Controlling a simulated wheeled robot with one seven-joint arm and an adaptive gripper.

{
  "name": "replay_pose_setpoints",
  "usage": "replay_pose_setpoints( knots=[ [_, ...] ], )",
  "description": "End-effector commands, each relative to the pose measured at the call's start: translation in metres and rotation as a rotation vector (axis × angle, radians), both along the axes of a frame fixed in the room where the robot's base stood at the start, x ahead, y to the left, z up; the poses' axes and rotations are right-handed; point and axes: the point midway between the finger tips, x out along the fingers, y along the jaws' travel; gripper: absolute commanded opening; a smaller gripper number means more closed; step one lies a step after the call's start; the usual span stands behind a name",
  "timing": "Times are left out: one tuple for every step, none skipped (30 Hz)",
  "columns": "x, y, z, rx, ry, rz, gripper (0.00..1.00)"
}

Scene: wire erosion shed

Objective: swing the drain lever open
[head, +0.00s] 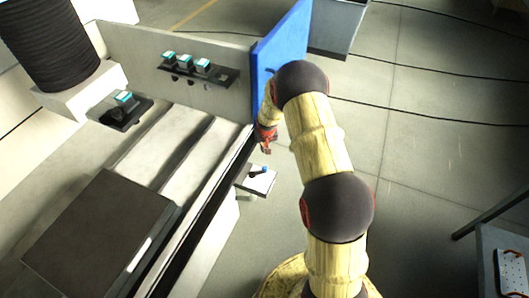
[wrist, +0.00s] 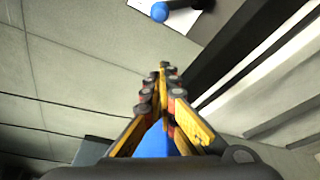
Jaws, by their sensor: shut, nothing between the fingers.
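The drain lever (head: 257,173) is a small dark arm with a blue end, on a white plate (head: 262,184) that juts from the side of the machine. My gripper (head: 267,149) is shut and empty. In the head view it hangs just above the lever in the picture, beside the machine's edge. In the wrist view its fingertips (wrist: 163,68) meet, with a clear gap between them and the blue end.
A blue panel (head: 282,45) stands upright behind my gripper. The long machine bed (head: 185,150) lies to the left, with several teal-topped blocks (head: 202,64) on a rack. Open floor (head: 425,130) is at right, with cables across it. A table (head: 497,245) stands at lower right.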

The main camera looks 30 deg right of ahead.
Motion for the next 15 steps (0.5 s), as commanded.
replay_pose_setpoints(
  knots=[
    [0.001, -0.001, -0.011, 0.001, 0.003, 0.0, 0.0],
    [0.003, -0.002, -0.015, 0.001, 0.002, 0.0, 0.0],
    [0.005, -0.002, -0.023, 0.001, 0.002, 0.0, 0.0],
    [0.007, -0.003, -0.028, 0.001, 0.003, 0.0, 0.0],
    [0.009, -0.004, -0.033, 0.001, 0.002, 0.0, 0.0],
    [0.011, -0.005, -0.041, 0.001, 0.002, 0.0, 0.0],
    [0.013, -0.005, -0.045, 0.001, 0.002, 0.0, 0.0],
    [0.014, -0.006, -0.05, 0.001, 0.002, 0.0, 0.0],
    [0.016, -0.007, -0.056, 0.001, 0.002, 0.0, 0.0],
    [0.018, -0.007, -0.059, 0.001, 0.002, 0.0, 0.0],
    [0.019, -0.008, -0.064, 0.001, 0.002, -0.001, 0.0],
    [0.021, -0.008, -0.069, 0.001, 0.003, 0.0, 0.0],
    [0.022, -0.009, -0.073, 0.001, 0.003, -0.001, 0.0],
    [0.024, -0.009, -0.077, 0.001, 0.002, -0.001, 0.0],
    [0.025, -0.01, -0.082, 0.001, 0.002, -0.001, 0.0]
  ],
)
